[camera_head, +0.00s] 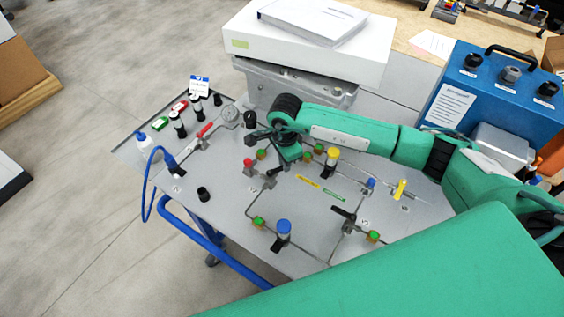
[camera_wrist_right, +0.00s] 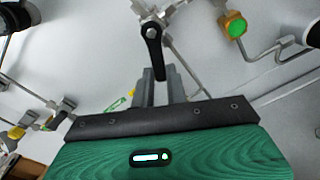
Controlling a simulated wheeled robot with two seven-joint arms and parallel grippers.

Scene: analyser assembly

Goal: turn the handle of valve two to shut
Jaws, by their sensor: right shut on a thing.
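Valve two (camera_head: 268,181) is a small metal valve on the grey panel, with a faint label beside it. Its black lever handle also shows in the right wrist view (camera_wrist_right: 153,42), its pivot at the top and its free end pointing down between the grey fingers. My right gripper (camera_wrist_right: 156,80) is shut on this handle near its free end. In the head view my right gripper (camera_head: 282,164) points down at the panel beside the valve, its fingers mostly hidden by its green body. My left gripper is not in view.
A red-handled valve (camera_head: 204,130), a pressure gauge (camera_head: 228,114), a black-handled valve (camera_head: 346,214) and a yellow-handled valve (camera_head: 401,188) share the panel. Blue-capped (camera_head: 284,228) and yellow-capped (camera_head: 333,155) fittings stand nearby. A blue box (camera_head: 490,95) stands at right.

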